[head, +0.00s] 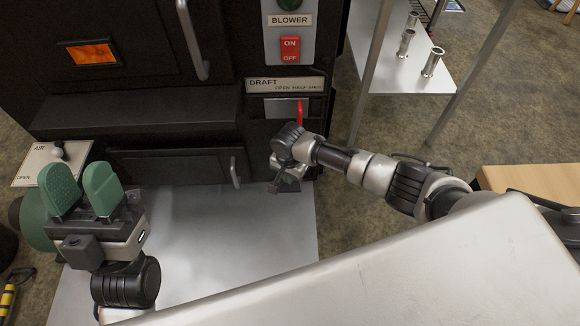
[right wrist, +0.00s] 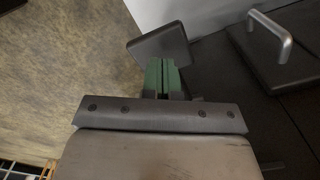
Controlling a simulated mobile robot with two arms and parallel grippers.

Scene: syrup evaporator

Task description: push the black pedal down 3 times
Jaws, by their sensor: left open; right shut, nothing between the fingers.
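The black pedal (right wrist: 160,44) is a flat dark plate in the right wrist view, just beyond my right fingertips. In the head view a dark plate that looks like the pedal (head: 284,187) shows under my right wrist, partly covered. My right gripper (right wrist: 162,76) is shut and empty, its green fingers together and overlapping the pedal's near edge in the picture. I cannot tell whether they touch it. In the head view the right fingers are hidden below the wrist. My left gripper (head: 82,190) is open and empty at the left, green fingers pointing up.
The black evaporator front has a red blower switch (head: 290,48), a red draft lever (head: 299,112) and a door handle (head: 235,172). A metal sheet (head: 240,220) covers the floor before it. A shelf with metal cups (head: 432,62) stands at the right.

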